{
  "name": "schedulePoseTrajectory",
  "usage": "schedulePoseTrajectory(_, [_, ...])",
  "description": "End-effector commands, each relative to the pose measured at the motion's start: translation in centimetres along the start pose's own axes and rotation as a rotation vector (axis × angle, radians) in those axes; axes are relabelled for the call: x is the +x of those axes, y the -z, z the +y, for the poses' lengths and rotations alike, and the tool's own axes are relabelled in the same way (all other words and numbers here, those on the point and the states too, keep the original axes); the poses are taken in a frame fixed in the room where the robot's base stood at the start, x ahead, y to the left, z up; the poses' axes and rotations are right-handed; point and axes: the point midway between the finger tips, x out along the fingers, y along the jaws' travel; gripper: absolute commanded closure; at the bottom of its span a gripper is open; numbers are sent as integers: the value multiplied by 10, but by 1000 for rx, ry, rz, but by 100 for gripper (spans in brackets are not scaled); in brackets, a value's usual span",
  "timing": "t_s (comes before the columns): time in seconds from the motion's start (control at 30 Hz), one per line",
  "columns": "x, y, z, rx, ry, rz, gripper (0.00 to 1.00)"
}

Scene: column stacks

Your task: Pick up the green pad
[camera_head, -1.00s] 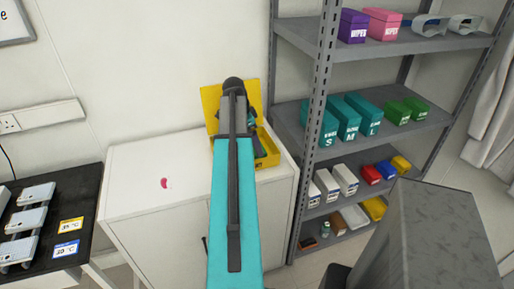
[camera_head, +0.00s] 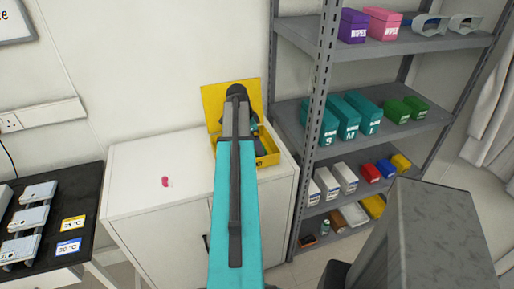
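I cannot pick out a green pad in the head view. An open yellow box (camera_head: 268,160) stands on the white cabinet with its lid raised against the wall. My arm reaches over this box and covers much of its inside. A small part of my gripper (camera_head: 254,130) shows as dark and teal pieces beside the arm, at the box. The fingertips are hidden or too small to make out, so I cannot tell whether they hold anything.
A small pink-red item (camera_head: 166,182) lies on the white cabinet top (camera_head: 135,165), otherwise clear left of the box. A grey shelf rack (camera_head: 318,130) stands close on the right, with teal boxes (camera_head: 347,118) and green boxes (camera_head: 397,112). A black table (camera_head: 85,195) with devices is at left.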

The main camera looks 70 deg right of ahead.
Motion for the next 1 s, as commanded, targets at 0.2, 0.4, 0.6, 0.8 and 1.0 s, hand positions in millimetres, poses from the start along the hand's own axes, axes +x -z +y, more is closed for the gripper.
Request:
schedulePoseTrajectory(0.2, [0,0,0,0,0,0,33])
schedulePoseTrajectory(0.4, [0,0,0,1,0,0,33])
schedulePoseTrajectory(0.6, [-4,2,0,1,1,1,33])
schedulePoseTrajectory(0.8, [-18,6,0,1,1,1,33])
schedulePoseTrajectory(1.0, [-40,12,-1,2,3,1,33])
